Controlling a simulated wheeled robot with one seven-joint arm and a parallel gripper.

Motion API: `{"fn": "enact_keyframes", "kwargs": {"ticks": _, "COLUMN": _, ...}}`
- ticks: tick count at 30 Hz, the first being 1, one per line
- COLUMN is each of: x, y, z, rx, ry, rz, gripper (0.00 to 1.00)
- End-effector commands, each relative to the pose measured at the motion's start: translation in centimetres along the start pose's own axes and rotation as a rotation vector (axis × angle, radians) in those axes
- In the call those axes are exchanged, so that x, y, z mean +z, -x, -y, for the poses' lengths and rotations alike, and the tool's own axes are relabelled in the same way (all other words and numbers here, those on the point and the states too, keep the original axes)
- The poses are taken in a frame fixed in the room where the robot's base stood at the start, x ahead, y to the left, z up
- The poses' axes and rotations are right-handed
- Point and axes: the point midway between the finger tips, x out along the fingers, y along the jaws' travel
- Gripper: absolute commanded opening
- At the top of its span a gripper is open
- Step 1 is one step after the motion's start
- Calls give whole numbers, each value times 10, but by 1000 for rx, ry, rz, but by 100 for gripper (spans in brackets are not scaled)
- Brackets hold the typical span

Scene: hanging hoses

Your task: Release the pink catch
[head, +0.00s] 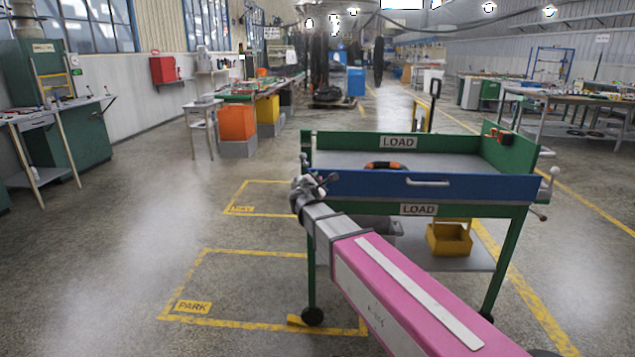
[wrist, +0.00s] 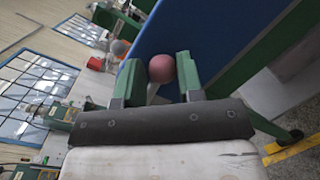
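The pink catch shows as a round pink knob (wrist: 164,69) on a pale stem in the wrist view, beside the blue flap (wrist: 210,32). My gripper (wrist: 161,75) has its two green fingers apart, one on each side of the knob. The knob nearly fills the gap, and I cannot tell whether the fingers touch it. In the head view my gripper (head: 318,184) is at the left end of the trolley's blue flap (head: 425,186), which stands upright along the near side. There my gripper hides most of the pink catch.
The green trolley (head: 312,160) is marked LOAD. An orange-and-black ring (head: 385,166) lies on its top, and a yellow bin (head: 449,239) is on its lower shelf. A pale knob (head: 555,171) is at the flap's right end. The floor left, with yellow PARK markings (head: 193,307), is clear.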

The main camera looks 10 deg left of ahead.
Motion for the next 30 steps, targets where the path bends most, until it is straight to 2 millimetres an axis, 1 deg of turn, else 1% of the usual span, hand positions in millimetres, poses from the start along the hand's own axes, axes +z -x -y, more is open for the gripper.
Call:
{"fn": "enact_keyframes", "kwargs": {"ticks": 1, "x": 0, "y": 0, "z": 0, "rx": 0, "ry": 1, "rz": -1, "gripper": 4}}
{"fn": "enact_keyframes", "kwargs": {"ticks": 2, "x": 0, "y": 0, "z": 0, "rx": 0, "ry": 1, "rz": -1, "gripper": 0}}
{"fn": "enact_keyframes", "kwargs": {"ticks": 23, "x": 0, "y": 0, "z": 0, "rx": 2, "ry": 21, "rz": 0, "gripper": 0}}
{"fn": "enact_keyframes", "kwargs": {"ticks": 30, "x": 1, "y": 1, "z": -3, "rx": 9, "ry": 61, "rz": 6, "gripper": 0}}
